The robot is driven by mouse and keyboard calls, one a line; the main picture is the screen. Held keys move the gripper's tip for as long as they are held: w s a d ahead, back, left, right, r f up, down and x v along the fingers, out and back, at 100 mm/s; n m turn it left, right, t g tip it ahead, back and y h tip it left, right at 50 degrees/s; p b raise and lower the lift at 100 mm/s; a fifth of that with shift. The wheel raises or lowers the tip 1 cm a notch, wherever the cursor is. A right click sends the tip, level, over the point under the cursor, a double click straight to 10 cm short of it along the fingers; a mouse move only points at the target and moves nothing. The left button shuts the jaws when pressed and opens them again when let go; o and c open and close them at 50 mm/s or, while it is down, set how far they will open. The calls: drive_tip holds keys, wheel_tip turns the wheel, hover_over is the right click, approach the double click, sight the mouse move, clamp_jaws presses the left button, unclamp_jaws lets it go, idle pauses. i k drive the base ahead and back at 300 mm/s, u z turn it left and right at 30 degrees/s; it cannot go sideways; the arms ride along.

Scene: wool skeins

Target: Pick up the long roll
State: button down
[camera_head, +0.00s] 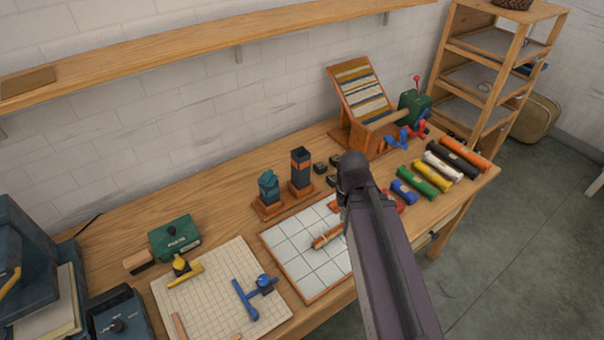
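A row of colored rolls lies side by side at the right end of the wooden table. The orange roll (465,154) at the far right end looks the longest. A red piece beside the blue one is mostly hidden behind my arm. My dark arm rises from the bottom centre to a black rounded joint left of the row. My gripper's fingers do not show.
A gridded board (280,240) holds a brown-orange piece (327,237), partly behind my arm. A striped loom (360,95) and a green box (414,105) stand behind the rolls. A wooden shelf unit (484,88) is at the back right. The table edge (462,206) is close to the rolls.

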sight(322, 240)
drive_tip(key=z, duration=0.7)
drive_tip(key=k, duration=0.7)
drive_tip(key=u, duration=0.5)
